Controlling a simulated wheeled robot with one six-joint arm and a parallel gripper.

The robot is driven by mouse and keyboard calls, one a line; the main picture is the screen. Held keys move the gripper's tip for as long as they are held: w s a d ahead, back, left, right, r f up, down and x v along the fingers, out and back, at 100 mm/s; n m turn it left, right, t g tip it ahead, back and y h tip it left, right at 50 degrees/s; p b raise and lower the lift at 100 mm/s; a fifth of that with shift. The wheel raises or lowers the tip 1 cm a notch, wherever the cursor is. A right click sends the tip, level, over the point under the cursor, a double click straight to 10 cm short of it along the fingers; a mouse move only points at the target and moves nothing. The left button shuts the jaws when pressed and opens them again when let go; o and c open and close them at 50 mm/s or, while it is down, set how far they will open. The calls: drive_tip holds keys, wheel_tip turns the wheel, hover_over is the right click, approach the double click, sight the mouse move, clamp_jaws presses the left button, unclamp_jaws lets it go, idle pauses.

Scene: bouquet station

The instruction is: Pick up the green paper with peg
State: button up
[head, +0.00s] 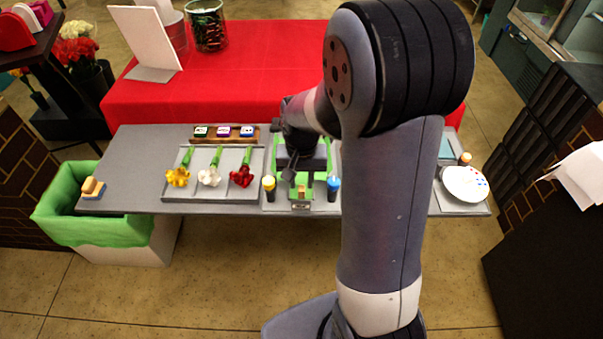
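A green piece (318,190), which looks like the green paper, lies on the grey table in front of the red cloth, mostly covered by my gripper and arm. A small tan block (301,191), possibly the peg, stands at its front edge above a small label. My gripper (291,172) is dark and points down over the green piece. I cannot tell whether it touches the paper or the peg. Its fingers are too small and dark to show whether they are open or shut.
A yellow-topped bottle (269,188) and a blue-topped bottle (333,187) flank the green piece closely. To the left a grey tray (225,194) holds yellow, white and red flowers. A white palette (465,184) lies at right. My arm hides the table between.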

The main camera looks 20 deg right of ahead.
drive_tip(key=shift+f, duration=1.4)
clamp_jaws()
